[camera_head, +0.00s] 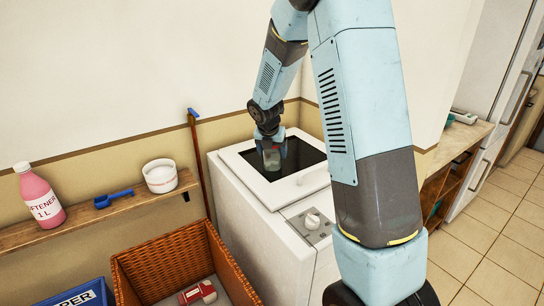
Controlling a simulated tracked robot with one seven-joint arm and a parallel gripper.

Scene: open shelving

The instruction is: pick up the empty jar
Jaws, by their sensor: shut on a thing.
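The empty jar (272,160) is a small, clear greenish glass jar above the dark window of the white machine's top. My gripper (270,146) points down over the machine and is shut on the jar, with its fingers on either side of the upper part. The jar looks upright. I cannot tell whether its base touches the dark window or hangs just above it.
The white machine (268,245) has a knob in front. A wooden shelf (95,218) at left bears a pink softener bottle (40,197), a blue scoop (113,198) and a white tub (160,176). Below stand a wicker basket (165,260) and a blue box (80,298).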

